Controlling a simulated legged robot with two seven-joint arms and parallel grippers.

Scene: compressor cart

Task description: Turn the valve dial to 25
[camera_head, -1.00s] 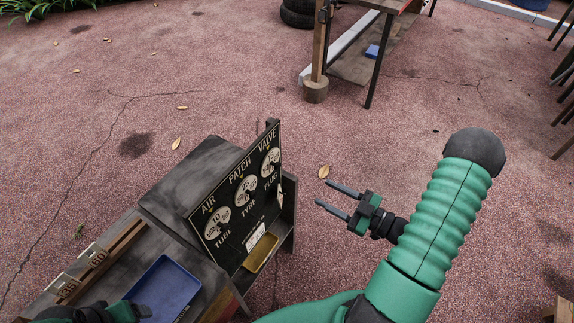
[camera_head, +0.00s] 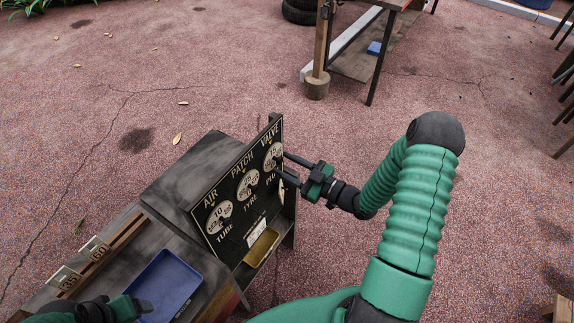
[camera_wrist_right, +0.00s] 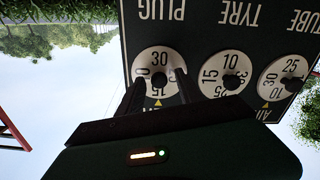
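The valve dial (camera_head: 271,157) is the rightmost of three pale round dials on an upright black panel, above the word PLUG. My right gripper (camera_head: 281,163) is at this dial, coming from the right. In the right wrist view, the dial (camera_wrist_right: 158,66) appears upside down between two separated fingers (camera_wrist_right: 158,85). A yellow pointer (camera_wrist_right: 158,103) sits by a number that looks like 15. I cannot tell whether the fingers touch the knob. My left gripper (camera_head: 140,308) is low at the left, over the blue tray; its opening is unclear.
The patch dial (camera_head: 247,184) and air dial (camera_head: 219,216) are on the same panel. A yellow tray (camera_head: 261,247) sits below it. A blue tray (camera_head: 166,283) and number cards (camera_head: 96,248) are on the cart at left. Open ground lies right of the panel.

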